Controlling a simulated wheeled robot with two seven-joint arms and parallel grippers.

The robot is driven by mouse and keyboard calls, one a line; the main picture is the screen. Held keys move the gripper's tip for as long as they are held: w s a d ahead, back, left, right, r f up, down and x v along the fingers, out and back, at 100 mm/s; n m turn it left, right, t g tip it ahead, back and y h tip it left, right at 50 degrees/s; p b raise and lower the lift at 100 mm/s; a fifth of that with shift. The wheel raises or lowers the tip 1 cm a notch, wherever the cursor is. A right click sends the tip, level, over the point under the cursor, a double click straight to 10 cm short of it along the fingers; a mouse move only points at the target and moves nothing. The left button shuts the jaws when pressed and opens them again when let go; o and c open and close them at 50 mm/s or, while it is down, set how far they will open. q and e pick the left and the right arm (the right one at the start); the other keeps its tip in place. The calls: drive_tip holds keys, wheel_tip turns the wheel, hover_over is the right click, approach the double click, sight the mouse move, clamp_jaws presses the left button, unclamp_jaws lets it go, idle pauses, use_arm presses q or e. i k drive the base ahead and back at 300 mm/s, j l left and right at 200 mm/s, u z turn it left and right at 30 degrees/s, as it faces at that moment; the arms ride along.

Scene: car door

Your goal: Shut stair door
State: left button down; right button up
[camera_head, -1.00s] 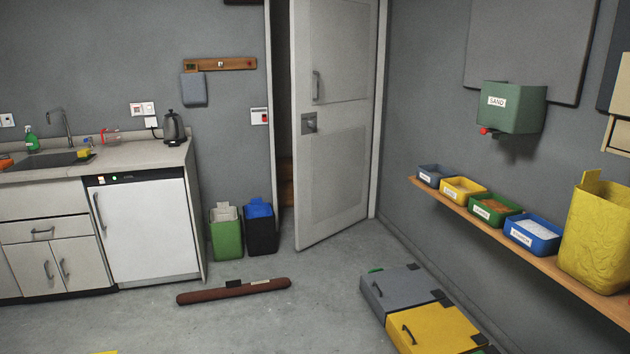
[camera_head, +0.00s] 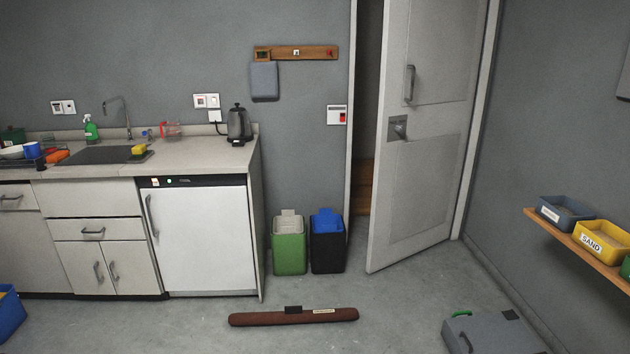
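The stair door (camera_head: 430,140) is a pale grey-white door that stands ajar in its frame, swung into the room. Its hinge side is at the right, and a dark gap shows at its left with wooden steps (camera_head: 363,188) behind. A lever handle (camera_head: 398,128) on a metal plate sits near its left edge, and an upright pull handle (camera_head: 409,84) is above it. Neither of my grippers is in the head view.
A green bin (camera_head: 289,245) and a black bin with a blue lid (camera_head: 327,245) stand by the door frame's left side. A brown draught roll (camera_head: 293,317) lies on the floor in front. A grey case (camera_head: 490,335) is at the lower right. Floor before the door is clear.

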sight(431, 50)
drive_tip(key=i+j, duration=0.1)
drive_tip(key=i, duration=1.35)
drive_tip(key=i+j+z, duration=0.1)
drive_tip(key=i+z, duration=0.3)
drive_tip(key=i+j+z, duration=0.3)
drive_tip(key=i+z, duration=0.15)
drive_tip(key=i, duration=0.2)
drive_tip(key=i+j+z, duration=0.85)
drive_tip(key=j, duration=0.15)
